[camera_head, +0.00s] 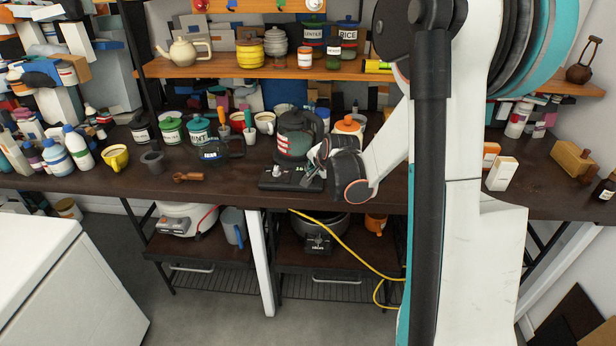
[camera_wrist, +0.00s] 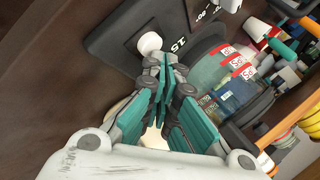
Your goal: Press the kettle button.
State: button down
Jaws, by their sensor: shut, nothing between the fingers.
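The kettle (camera_head: 292,140) has a dark body with red and white labels and stands on a black base (camera_head: 266,183) near the counter's front edge. In the wrist view the kettle (camera_wrist: 215,72) looks see-through and lies right of the fingers, with its dark base (camera_wrist: 115,30) at the top. A round white knob, apparently the button (camera_wrist: 150,43), sits on the base; a pale knob also shows in the head view (camera_head: 276,171). My gripper (camera_wrist: 163,62) is shut and empty, its teal fingertips very close to the knob; contact cannot be told. In the head view my gripper (camera_head: 316,168) is at the kettle's right front.
A glass pot (camera_head: 215,150) and several canisters stand left of the kettle. An orange-lidded jar (camera_head: 348,125) is behind my wrist. A white box (camera_head: 502,173) stands far right. A yellow cable (camera_head: 345,245) hangs below the counter. Bare counter (camera_head: 225,185) lies left of the base.

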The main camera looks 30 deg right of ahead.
jog(key=shift+f, duration=0.35)
dwell(0.5)
jog(key=shift+r, duration=0.1)
jog(key=shift+r+p, duration=0.5)
jog(key=shift+r, duration=0.2)
notch_tip(320, 180, up, 5)
jog(key=p, duration=0.3)
dwell(0.3)
jog(key=shift+a, duration=0.1)
dwell(0.6)
